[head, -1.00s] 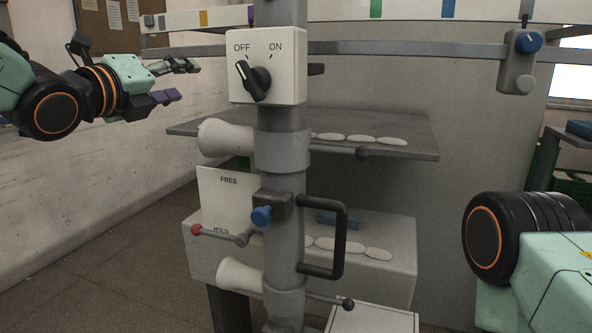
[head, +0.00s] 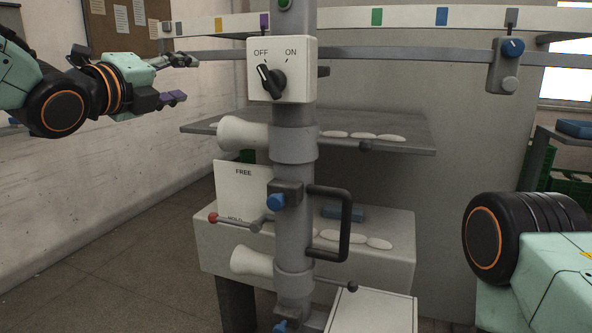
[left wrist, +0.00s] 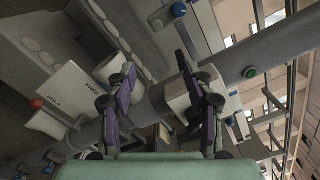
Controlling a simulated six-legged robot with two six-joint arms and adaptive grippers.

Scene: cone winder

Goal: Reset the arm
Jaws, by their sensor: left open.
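A grey upright post (head: 293,180) carries a white switch box (head: 281,90) with a black knob pointing toward OFF. Below it is a lever with a red ball (head: 213,218), beside a white plate (head: 240,185) marked FREE and HOLD; the ball is at the HOLD end. A blue knob (head: 276,202) and a black handle (head: 345,225) sit on the post. My left gripper (head: 187,79) is open and empty, left of the post and apart from it. In the left wrist view its open fingers (left wrist: 157,66) show with the post behind them. My right gripper is out of view.
Pale cones (head: 240,133) stick out from the post. A grey shelf (head: 410,145) with flat white pads is behind it. Rails cross the top, with a blue-knobbed unit (head: 505,65) at right. Open floor (head: 120,250) lies at lower left.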

